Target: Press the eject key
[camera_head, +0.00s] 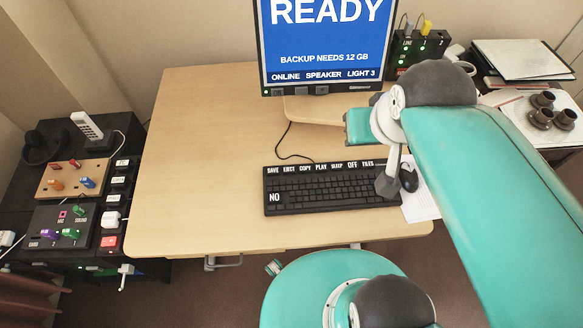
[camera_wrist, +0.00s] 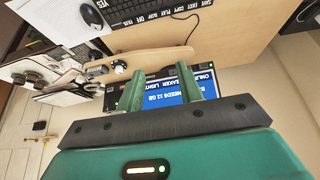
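A black keyboard (camera_head: 330,187) lies on the wooden desk, with a row of white-labelled keys along its back edge. The eject key (camera_head: 289,169) is second from the left in that row, between SAVE and COPY. The keyboard (camera_wrist: 150,10) also shows upside down at the top of the wrist view. My gripper (camera_wrist: 161,70) has its two green fingers apart, with nothing between them. The fingers point toward the monitor screen and are away from the keyboard. In the head view my arm covers the keyboard's right end, and my fingers cannot be made out.
A monitor (camera_head: 322,45) reading READY stands at the back of the desk. A mouse (camera_head: 408,179) lies right of the keyboard. A black side unit (camera_head: 122,155) with switches and a phone stands left. The desk's left half is clear.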

